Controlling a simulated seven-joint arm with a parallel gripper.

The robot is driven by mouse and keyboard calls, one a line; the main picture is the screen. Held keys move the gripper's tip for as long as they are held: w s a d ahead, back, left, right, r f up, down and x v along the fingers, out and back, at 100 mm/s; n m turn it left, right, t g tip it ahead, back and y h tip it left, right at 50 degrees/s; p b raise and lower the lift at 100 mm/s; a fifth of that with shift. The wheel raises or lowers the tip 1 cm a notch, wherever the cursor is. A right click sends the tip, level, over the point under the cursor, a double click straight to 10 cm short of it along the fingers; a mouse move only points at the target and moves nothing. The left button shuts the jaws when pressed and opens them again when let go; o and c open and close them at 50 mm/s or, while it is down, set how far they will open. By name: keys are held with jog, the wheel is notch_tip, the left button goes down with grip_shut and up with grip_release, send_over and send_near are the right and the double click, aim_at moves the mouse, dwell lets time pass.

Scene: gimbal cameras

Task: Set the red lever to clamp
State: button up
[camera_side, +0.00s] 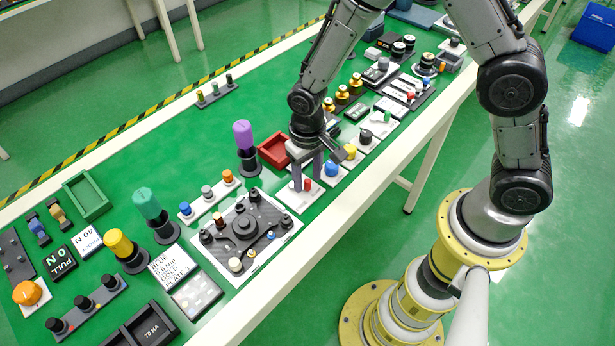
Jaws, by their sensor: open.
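A small red lever (307,185) stands on a white plate (300,203) near the middle of the green table. My gripper (308,184) points down right over this plate. Its two fingers are apart, one on each side of the red lever. I cannot tell whether either finger touches the lever. Any clamp marking on the plate is too small to read.
A red tray (274,150) lies behind my gripper, beside a purple-topped post (245,144). A dark square fixture (245,229) sits to the left. Blue (331,170) and yellow (349,152) knobs stand close on the right.

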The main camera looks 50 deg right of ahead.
jog(key=shift+f, duration=0.4)
jog(key=shift+c, duration=0.2)
grip_shut()
jog(key=shift+w+d+n, duration=0.15)
jog(key=shift+n, duration=0.45)
jog(key=shift+o, duration=0.2)
grip_release()
